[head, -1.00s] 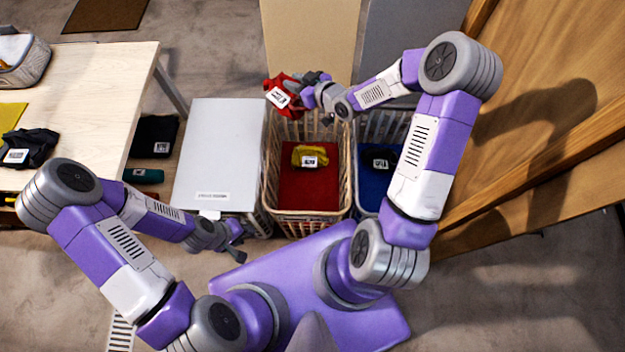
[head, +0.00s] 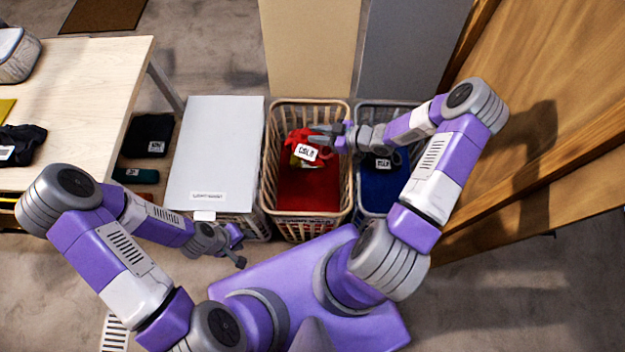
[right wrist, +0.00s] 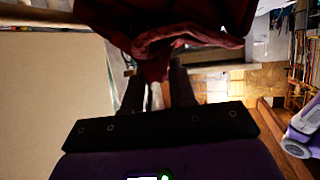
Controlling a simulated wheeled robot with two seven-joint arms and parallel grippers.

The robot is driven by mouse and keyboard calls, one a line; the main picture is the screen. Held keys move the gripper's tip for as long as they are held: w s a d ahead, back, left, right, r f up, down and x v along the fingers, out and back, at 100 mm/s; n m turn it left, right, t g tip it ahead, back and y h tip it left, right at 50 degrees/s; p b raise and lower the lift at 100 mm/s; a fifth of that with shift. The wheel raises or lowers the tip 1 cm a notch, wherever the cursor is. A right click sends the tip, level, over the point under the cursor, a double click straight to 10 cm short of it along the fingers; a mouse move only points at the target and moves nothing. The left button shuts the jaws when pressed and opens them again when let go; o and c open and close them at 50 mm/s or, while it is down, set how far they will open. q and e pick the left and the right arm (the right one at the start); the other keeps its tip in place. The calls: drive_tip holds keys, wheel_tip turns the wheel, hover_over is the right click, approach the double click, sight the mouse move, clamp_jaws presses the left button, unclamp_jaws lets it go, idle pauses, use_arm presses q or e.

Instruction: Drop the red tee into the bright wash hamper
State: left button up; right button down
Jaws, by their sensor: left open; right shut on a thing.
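The red tee (head: 299,141), with a white label, hangs in my right gripper (head: 325,138) over the middle hamper (head: 345,190). That hamper is a beige slatted basket with a red bottom, and a yellow item (head: 303,162) in it is mostly hidden by the tee. My right gripper is shut on the tee; the dark red cloth (right wrist: 165,40) also shows between the fingers in the right wrist view. I cannot tell how high the tee is above the bottom. My left gripper (head: 237,250) is open and empty in front of the white-lidded hamper (head: 215,145).
A basket with a blue bottom (head: 375,195) and a dark labelled item stands right of the middle one. A pale table (head: 85,85) with a black garment (head: 22,145) is at left. A wooden door (head: 560,100) stands at right. Black cloth (head: 148,130) lies below the table.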

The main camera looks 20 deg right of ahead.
drive_tip(key=shift+f+b, duration=1.6)
drive_tip(key=shift+f, duration=0.8)
drive_tip(key=c, duration=0.8)
unclamp_jaws()
drive_tip(key=shift+c, duration=0.2)
drive_tip(key=p+v, duration=0.2)
drive_tip(key=v, duration=0.5)
drive_tip(key=shift+s+d+r, duration=0.15)
drive_tip(key=shift+d+r, duration=0.05)
